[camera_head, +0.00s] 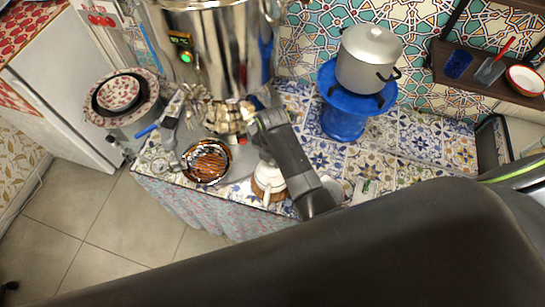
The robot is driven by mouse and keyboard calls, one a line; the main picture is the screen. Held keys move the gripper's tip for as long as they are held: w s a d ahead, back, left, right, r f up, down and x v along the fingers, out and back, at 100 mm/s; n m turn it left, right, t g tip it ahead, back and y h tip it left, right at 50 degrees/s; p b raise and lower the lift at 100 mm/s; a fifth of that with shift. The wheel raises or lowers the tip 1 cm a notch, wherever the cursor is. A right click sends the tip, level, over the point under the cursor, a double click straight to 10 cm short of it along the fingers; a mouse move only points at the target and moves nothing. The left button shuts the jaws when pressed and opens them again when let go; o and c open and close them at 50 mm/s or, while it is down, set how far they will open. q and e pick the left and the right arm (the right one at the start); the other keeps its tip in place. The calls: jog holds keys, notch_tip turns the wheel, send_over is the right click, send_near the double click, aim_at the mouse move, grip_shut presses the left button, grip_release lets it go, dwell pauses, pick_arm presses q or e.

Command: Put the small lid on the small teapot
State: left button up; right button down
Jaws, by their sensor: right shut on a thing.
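The small white teapot (268,179) stands near the front edge of the tiled counter, below the samovar, and seems to rest on a round brown mat. My right gripper (264,152) comes down just above the teapot, with its wrist over the counter. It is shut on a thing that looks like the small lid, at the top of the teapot. The jaws and lid are small and partly hidden by my wrist, so I cannot tell whether the lid touches the teapot's rim. My left gripper is not in view.
The large shiny samovar (222,50) stands close behind the gripper. A grey pot (369,58) sits on a blue stand (343,120) at the back. My right arm covers the lower right.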

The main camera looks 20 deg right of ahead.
jog(key=shift+f, duration=0.55)
dwell(1.3)
jog(key=c, duration=0.7)
grip_release()
jog(key=shift+r, duration=0.1)
jog(key=shift+r, duration=3.4)
